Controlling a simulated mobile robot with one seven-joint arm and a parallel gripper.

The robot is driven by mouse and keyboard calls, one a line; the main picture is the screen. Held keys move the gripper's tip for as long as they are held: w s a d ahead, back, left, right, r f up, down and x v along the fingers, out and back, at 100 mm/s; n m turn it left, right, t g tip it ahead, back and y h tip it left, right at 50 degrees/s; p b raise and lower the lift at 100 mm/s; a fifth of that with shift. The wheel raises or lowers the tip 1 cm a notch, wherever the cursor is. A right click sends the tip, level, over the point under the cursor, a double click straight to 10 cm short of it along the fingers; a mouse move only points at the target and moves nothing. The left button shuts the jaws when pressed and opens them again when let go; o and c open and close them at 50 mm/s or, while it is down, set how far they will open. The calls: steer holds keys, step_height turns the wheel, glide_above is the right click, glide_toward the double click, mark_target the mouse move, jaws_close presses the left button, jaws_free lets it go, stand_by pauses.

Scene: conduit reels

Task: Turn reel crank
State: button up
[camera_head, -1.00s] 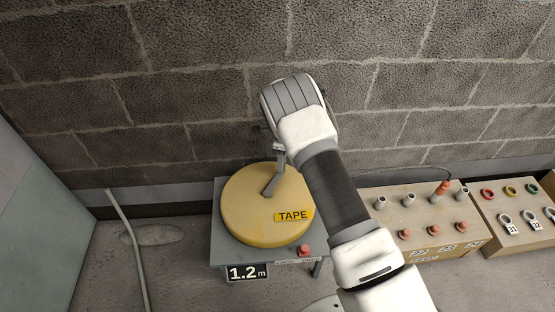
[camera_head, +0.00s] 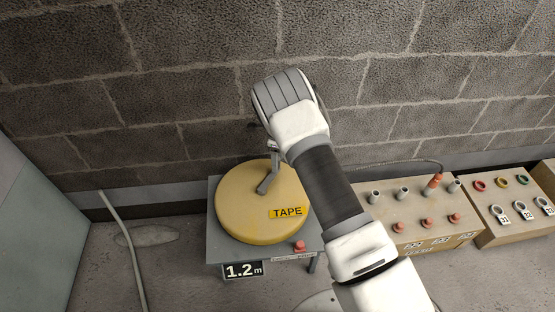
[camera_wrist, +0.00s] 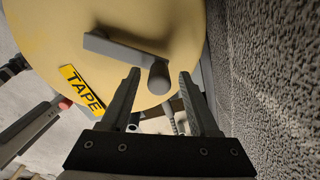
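The yellow reel (camera_head: 240,209) marked TAPE (camera_head: 287,212) lies flat on a grey stand (camera_head: 222,251) labelled 1.2 m. Its grey crank (camera_head: 265,184) runs from the reel's middle toward the wall. My arm reaches over the reel's right side, and my gripper (camera_head: 274,146) is at the crank's outer end. In the wrist view, the yellow reel (camera_wrist: 50,22) and the crank arm (camera_wrist: 112,47) fill the upper left. The upright crank knob (camera_wrist: 158,78) shows between the two dark fingers of my gripper (camera_wrist: 160,82). The fingers are apart, with gaps beside the knob.
A red button (camera_head: 300,246) sits on the stand's front right corner. To the right are a box with pegs and red knobs (camera_head: 440,212) and a box with coloured rings (camera_head: 500,225). The block wall (camera_head: 180,90) is close behind my gripper.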

steer(key=shift+r, duration=0.1)
step_height(320, 180, up, 17)
steer(key=p, duration=0.5)
steer(key=shift+r, duration=0.1)
stand_by(0.3)
